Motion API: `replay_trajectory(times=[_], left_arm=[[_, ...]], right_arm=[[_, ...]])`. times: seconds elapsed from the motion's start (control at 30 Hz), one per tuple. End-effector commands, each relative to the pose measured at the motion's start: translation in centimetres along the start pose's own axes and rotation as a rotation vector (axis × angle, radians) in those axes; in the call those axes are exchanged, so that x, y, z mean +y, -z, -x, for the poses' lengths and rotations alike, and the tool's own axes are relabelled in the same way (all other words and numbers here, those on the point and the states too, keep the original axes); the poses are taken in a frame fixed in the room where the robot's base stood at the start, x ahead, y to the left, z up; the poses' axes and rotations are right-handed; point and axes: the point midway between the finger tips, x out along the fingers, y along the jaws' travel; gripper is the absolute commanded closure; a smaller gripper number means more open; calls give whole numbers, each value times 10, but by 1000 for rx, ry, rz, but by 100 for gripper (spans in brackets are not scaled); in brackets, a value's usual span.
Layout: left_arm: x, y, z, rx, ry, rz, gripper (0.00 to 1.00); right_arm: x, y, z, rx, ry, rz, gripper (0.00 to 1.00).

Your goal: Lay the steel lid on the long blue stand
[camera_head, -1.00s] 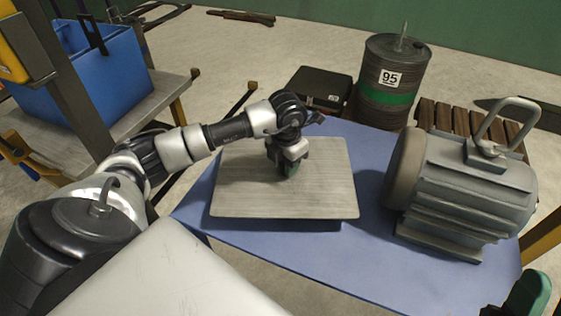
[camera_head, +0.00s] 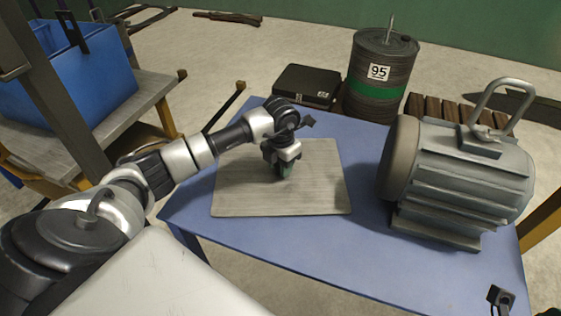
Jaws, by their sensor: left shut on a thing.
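The steel lid (camera_head: 240,190) is a flat grey rectangular plate in the head view. It lies flat over the left part of the long blue stand (camera_head: 290,255) and looks down on its top or very close to it, with almost no shadow under its near edge. My left gripper (camera_head: 284,172) is over the middle of the lid, pointing down, shut on it. The gripped part is hidden by the fingers. Only a dark piece of my right arm's end shows at the lower right corner; its fingers cannot be made out.
A large grey motor (camera_head: 460,185) with a lifting loop stands on the stand's right part, a gap away from the lid. Behind the stand are a black case (camera_head: 307,84) and a drum marked 95 (camera_head: 380,85). A blue bin (camera_head: 75,80) is on a table at left.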

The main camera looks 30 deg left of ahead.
Motion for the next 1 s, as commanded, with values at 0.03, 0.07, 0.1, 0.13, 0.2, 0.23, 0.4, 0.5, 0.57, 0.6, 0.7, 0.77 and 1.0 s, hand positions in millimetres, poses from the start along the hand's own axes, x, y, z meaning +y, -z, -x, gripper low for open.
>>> replay_trajectory(times=[0.03, 0.07, 0.1, 0.13, 0.2, 0.23, 0.4, 0.5, 0.57, 0.6, 0.7, 0.77, 1.0], left_arm=[[0, -1, 3, -6, 1, 0, 100], [0, -1, 3, -6, 1, 0, 100], [0, -1, 3, -5, 1, 0, 100], [0, -1, 3, -5, 1, 0, 100], [0, -1, 2, -5, 0, 0, 100], [0, 0, -1, 0, 0, 0, 66], [0, 0, 0, 0, 0, 0, 42], [0, 0, 0, 0, 0, 0, 42], [0, 0, 0, 0, 0, 0, 42], [0, 0, 0, 0, 0, 0, 42], [0, 0, 3, 0, 0, 0, 42], [0, 0, 8, -1, 0, -1, 42], [1, 0, 49, -3, -2, 0, 42]], right_arm=[[0, 0, -1, 0, 0, 0, 57], [0, 0, -1, -1, 0, 0, 57], [0, 0, -1, -1, 0, 0, 57], [0, 0, -1, -1, 0, 0, 57], [0, 0, 0, -1, 0, 0, 57], [0, 0, 0, -1, 0, 0, 57], [0, 0, 0, -1, 0, 0, 57], [0, 0, 0, -2, 0, 0, 57], [0, 0, 0, -2, 0, 0, 57], [0, 0, 0, -2, 0, 0, 57], [0, 0, -2, -2, 0, 0, 57], [0, 1, -4, -2, 0, 0, 57], [2, -12, -19, -122, -2, 9, 57]])
